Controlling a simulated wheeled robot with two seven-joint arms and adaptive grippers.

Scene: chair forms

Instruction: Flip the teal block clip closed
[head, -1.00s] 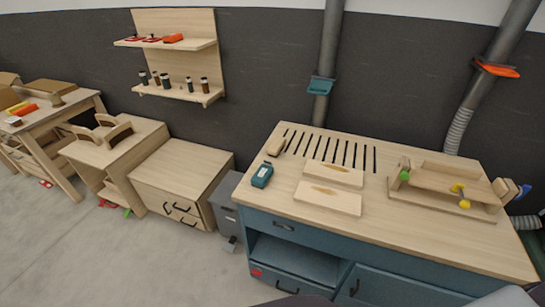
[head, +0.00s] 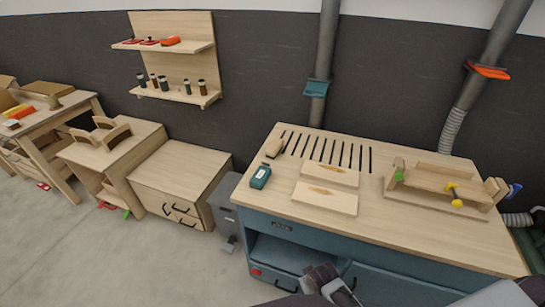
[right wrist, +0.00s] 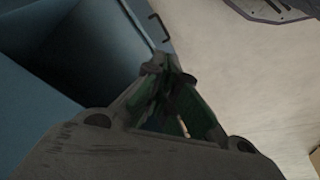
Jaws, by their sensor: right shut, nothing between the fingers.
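A teal clip (head: 317,87) sits around the left grey pipe in the head view, above the back of the workbench. Its flap appears to jut out from the pipe, but it is too small to tell its exact position. My right gripper (right wrist: 168,68) is shut and empty in the right wrist view, beside the blue cabinet and above the floor. A dark gripper, apparently the right one, also shows at the bottom edge of the head view (head: 322,275), in front of the bench and far from the clip. My left gripper is not in view.
The blue workbench (head: 400,237) carries a teal box (head: 260,177), two wooden boards and a wooden jig (head: 440,185). An orange clip (head: 488,70) is on the right pipe. A wall shelf (head: 175,92) and wooden cabinets stand left. Open floor lies front left.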

